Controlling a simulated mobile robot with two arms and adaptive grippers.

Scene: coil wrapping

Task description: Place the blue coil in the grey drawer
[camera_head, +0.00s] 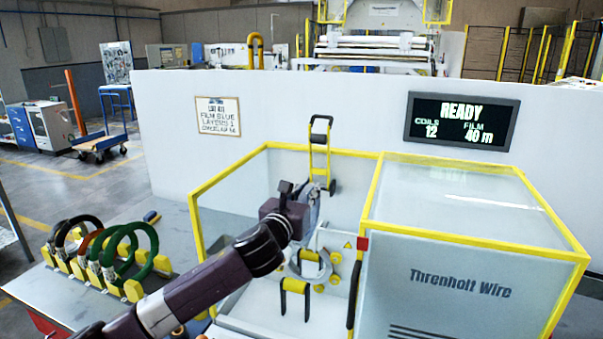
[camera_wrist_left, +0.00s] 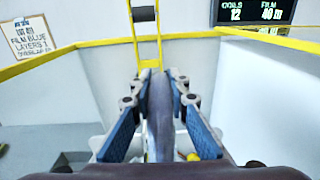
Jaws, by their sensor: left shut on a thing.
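My left gripper (camera_head: 309,203) is inside the yellow-framed machine bay, in front of its back wall. In the left wrist view its two blue-padded fingers (camera_wrist_left: 159,90) are shut on a grey-blue piece (camera_wrist_left: 160,115), which shows as a narrow upright strip seen edge-on. I take it for the blue coil, though its ring shape does not show. In the head view the wrist hides most of it. I cannot make out a grey drawer in either view. My right gripper is not in view.
A rack at the left holds several coils, one of them green (camera_head: 146,247). A closed glazed box (camera_head: 460,200) stands right of the bay. A sign (camera_head: 462,121) reads READY.

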